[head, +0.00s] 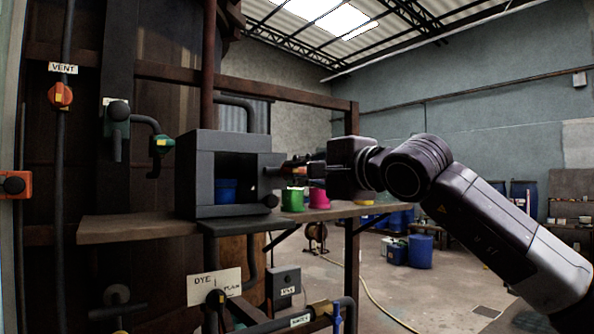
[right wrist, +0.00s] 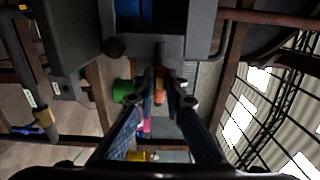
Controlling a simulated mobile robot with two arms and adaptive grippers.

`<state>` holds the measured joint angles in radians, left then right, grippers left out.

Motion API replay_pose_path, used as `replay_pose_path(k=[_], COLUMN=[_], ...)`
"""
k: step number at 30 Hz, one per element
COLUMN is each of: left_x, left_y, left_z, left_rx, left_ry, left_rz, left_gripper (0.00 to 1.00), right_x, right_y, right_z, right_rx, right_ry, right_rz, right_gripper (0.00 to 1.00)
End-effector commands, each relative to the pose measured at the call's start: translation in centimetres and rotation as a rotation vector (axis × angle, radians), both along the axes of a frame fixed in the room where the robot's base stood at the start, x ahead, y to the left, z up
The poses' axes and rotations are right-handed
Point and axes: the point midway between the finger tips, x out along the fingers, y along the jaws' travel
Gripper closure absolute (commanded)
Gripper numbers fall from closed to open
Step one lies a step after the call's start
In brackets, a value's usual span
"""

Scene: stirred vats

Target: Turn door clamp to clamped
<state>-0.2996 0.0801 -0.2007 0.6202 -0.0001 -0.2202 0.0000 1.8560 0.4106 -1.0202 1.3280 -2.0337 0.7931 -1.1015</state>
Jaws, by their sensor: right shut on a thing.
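The dark grey box (head: 190,175) stands on a wooden shelf. Its front has a square opening with a blue pot (head: 226,191) inside. The door clamp (right wrist: 159,76) shows in the right wrist view as a short bar with an orange part, at the box's edge. My right gripper (head: 294,170) reaches in from the right at the box's right side. In the right wrist view its fingers (right wrist: 161,92) close around the clamp and partly hide it. The clamp's exact angle is hard to tell. My left gripper is not in view.
Green (head: 293,199) and pink (head: 319,198) pots stand on the shelf (head: 130,228) just below my right gripper. A black knob (head: 270,201) sticks out at the box's lower right. Open floor lies beyond the shelf.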

Motion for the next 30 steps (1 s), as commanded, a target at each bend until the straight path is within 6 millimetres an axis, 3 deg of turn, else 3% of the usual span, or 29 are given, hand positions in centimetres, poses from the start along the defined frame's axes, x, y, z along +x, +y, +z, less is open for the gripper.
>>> replay_pose_path(k=[17,18,23,30], left_x=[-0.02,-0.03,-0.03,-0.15], left_y=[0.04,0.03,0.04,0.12], left_z=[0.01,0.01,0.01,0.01], left_rx=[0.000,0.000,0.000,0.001], left_ry=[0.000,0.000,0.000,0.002], left_rz=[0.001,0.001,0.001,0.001], left_gripper=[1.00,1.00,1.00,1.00], right_x=[0.00,0.00,0.00,-0.01], right_y=[0.10,0.10,0.08,0.03], right_z=[-0.24,-0.24,-0.21,-0.12], right_rx=[-0.033,-0.033,-0.032,-0.030], right_ry=[-0.019,-0.019,-0.019,-0.020], right_rz=[0.001,0.001,0.001,0.000], right_gripper=[1.00,0.88,0.72,0.72])
